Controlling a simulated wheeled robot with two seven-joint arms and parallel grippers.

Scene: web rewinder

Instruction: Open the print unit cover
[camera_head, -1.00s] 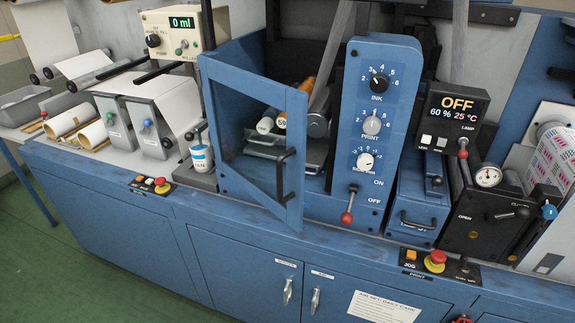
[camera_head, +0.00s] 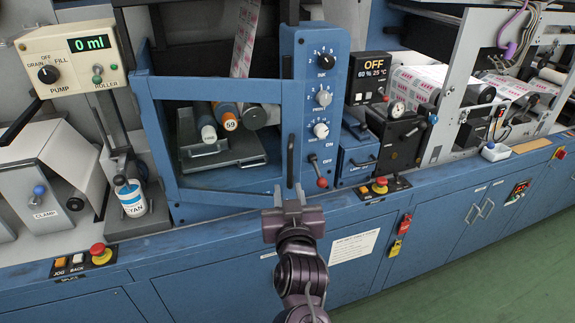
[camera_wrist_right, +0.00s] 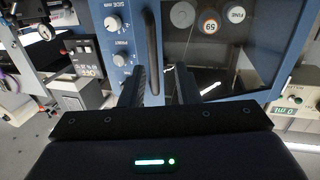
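The print unit cover (camera_head: 154,135) is a blue frame with a clear window, swung partly out from the print unit with its free edge on the right. Its black upright bar handle (camera_head: 290,162) is on that free edge; it also shows in the wrist view (camera_wrist_right: 152,45). My right gripper (camera_head: 290,191) is just below the handle in the head view. In the wrist view its two fingers (camera_wrist_right: 158,86) are apart, with the handle's end lined up between them. I cannot tell whether they touch it. My left gripper is not in view.
Behind the window are rollers (camera_head: 229,122) and a grey tray (camera_head: 225,152). The blue dial panel (camera_head: 322,75) with its red-knobbed lever (camera_head: 321,182) stands close right. The cyan bottle (camera_head: 131,199) is left. The ledge carries stop buttons (camera_head: 98,252). Green floor is free at lower right.

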